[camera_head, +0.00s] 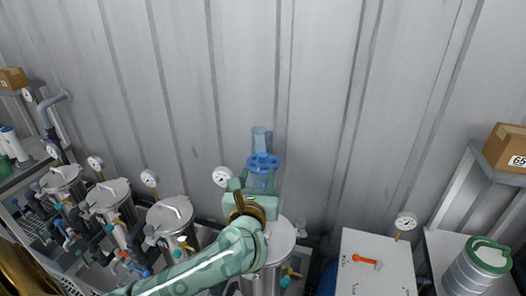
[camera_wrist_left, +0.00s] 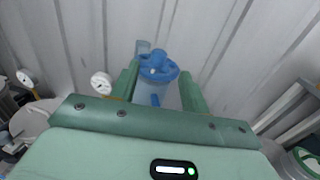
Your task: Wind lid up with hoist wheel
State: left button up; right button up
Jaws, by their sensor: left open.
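The blue hoist wheel (camera_head: 263,161) sits on a blue-grey post against the corrugated wall, above a steel vessel. In the left wrist view the hoist wheel (camera_wrist_left: 157,68) shows between the two green fingers, towards their far ends. My left gripper (camera_head: 253,182) is open and right in front of the wheel; I cannot tell whether a finger touches it. The lid (camera_head: 283,238) of the vessel below shows as a pale round top, partly hidden behind my left wrist. My right gripper is not in view.
Several steel vessels with handled lids (camera_head: 170,213) stand in a row to the left, with gauges (camera_head: 149,178) behind them. A white cabinet with an orange handle (camera_head: 367,261) stands at right. A shelf holds a cardboard box (camera_head: 507,147) at far right.

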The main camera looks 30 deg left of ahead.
aim_at(262, 157)
pick_arm(q)
jog(key=x, duration=1)
jog(key=shift+w+f+p, duration=0.1)
jog(key=shift+w+p, duration=0.05)
jog(key=shift+p, duration=0.2)
jog(key=c, duration=1)
